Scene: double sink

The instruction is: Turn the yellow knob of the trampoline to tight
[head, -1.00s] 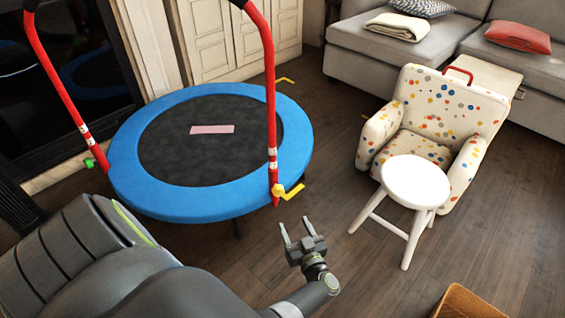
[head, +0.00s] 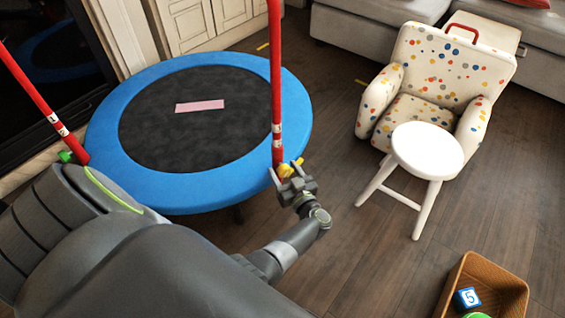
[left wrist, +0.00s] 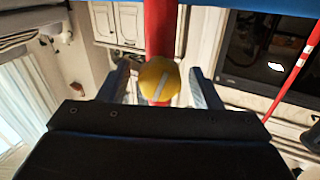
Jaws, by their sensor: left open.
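The trampoline has a blue padded rim (head: 120,187), a black mat with a pink strip, and red handle posts. The yellow knob (head: 285,171) sits low on the near red post (head: 277,90), partly hidden by my gripper in the head view. My left gripper (head: 282,174) is open at the knob. In the left wrist view, the round yellow knob (left wrist: 158,79) with a grey stripe across it lies between the two open fingers, with gaps on both sides. A green knob (head: 66,157) is on the other post. My right gripper is not in view.
A white stool (head: 428,150) stands to the right, before a spotted armchair (head: 445,65). A wicker basket (head: 508,285) with a blue number block (head: 467,298) is at the lower right. Wooden floor between the trampoline and stool is clear.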

